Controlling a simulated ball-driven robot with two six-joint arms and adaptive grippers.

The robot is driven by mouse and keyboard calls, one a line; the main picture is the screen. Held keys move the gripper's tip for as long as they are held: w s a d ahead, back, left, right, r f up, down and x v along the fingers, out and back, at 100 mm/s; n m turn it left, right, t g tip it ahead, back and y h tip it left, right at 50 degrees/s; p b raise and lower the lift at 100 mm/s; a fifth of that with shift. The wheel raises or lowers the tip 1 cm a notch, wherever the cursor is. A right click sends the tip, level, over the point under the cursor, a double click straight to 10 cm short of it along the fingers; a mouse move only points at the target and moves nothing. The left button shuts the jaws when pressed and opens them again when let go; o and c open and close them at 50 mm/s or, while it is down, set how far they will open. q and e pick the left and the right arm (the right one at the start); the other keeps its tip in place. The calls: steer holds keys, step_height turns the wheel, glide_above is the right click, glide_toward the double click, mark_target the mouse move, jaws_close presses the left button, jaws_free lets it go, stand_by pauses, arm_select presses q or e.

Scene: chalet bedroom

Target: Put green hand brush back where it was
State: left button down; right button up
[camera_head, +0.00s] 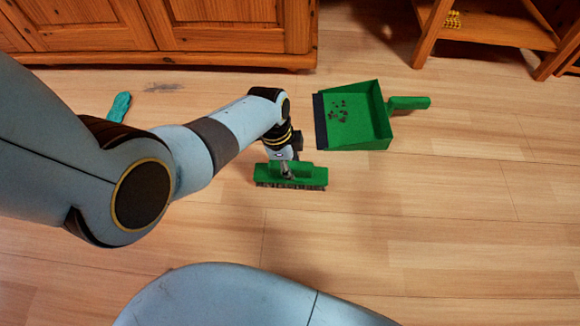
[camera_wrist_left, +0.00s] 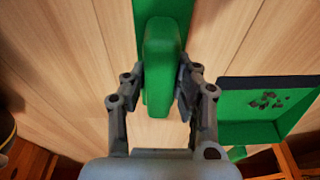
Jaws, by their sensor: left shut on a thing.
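The green hand brush (camera_head: 308,177) has dark bristles along its lower edge and is at floor level in the middle of the head view. My left gripper (camera_head: 287,172) is shut on its raised green handle from above. In the left wrist view the brush (camera_wrist_left: 160,60) runs up the middle, with the two fingers of the left gripper (camera_wrist_left: 160,90) on either side of the handle. I cannot tell whether the bristles touch the floor. My right gripper is not in view.
A green dustpan (camera_head: 372,143) with dark bits in it lies right of the brush, its handle pointing right. A teal object (camera_head: 120,106) lies on the floor at left. A wooden cabinet (camera_head: 220,35) and a wooden shelf (camera_head: 495,32) stand behind. The floor at right is clear.

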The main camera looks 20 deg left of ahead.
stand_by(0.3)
arm_select(q)
steer(key=c, duration=1)
jaws_free()
steer(key=shift+c, duration=0.2)
steer(key=shift+r, duration=0.1)
